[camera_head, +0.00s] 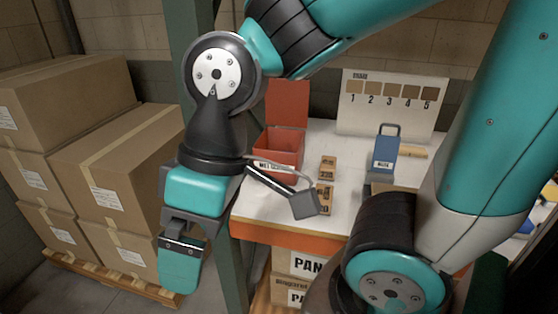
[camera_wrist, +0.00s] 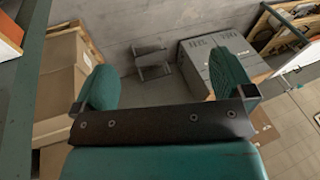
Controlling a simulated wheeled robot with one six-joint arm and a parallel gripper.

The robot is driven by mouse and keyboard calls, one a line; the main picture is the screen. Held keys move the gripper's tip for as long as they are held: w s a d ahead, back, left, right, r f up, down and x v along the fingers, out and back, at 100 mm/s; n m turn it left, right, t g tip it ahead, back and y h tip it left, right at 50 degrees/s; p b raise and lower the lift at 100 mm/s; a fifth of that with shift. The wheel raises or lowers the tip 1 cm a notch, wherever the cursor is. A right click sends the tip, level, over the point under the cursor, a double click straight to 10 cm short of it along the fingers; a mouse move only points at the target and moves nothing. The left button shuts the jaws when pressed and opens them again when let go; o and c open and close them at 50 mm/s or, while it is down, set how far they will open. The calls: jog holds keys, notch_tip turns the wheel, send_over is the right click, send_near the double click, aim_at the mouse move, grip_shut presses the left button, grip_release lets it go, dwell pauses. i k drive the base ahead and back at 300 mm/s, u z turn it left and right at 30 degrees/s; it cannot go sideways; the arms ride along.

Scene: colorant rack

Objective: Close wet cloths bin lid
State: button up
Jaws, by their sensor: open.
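The wet cloths bin (camera_head: 280,146) is a red box on the left part of the white worktop in the head view. Its lid (camera_head: 288,103) stands upright at the back, open. The bin's front label is partly hidden by my wrist. My gripper (camera_head: 181,262) hangs in front and to the left of the bin, past the worktop's left edge, pointing down and touching nothing. In the wrist view my gripper (camera_wrist: 165,75) shows two teal fingers spread wide with nothing between them. The bin does not clearly show in the wrist view.
Stacked cardboard boxes (camera_head: 118,165) stand on a pallet at left. A green post (camera_head: 233,268) rises by the worktop's left edge. Small brown boxes (camera_head: 326,168), a blue container (camera_head: 385,152) and a numbered swatch board (camera_head: 388,104) stand on the worktop (camera_head: 270,207). A grey box (camera_wrist: 205,60) lies below.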

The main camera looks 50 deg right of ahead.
aim_at(287, 102)
jog(key=z, duration=0.9)
jog(key=k, duration=0.7)
jog(key=u, duration=0.35)
jog(key=i, duration=1.1)
jog(key=z, duration=0.8)
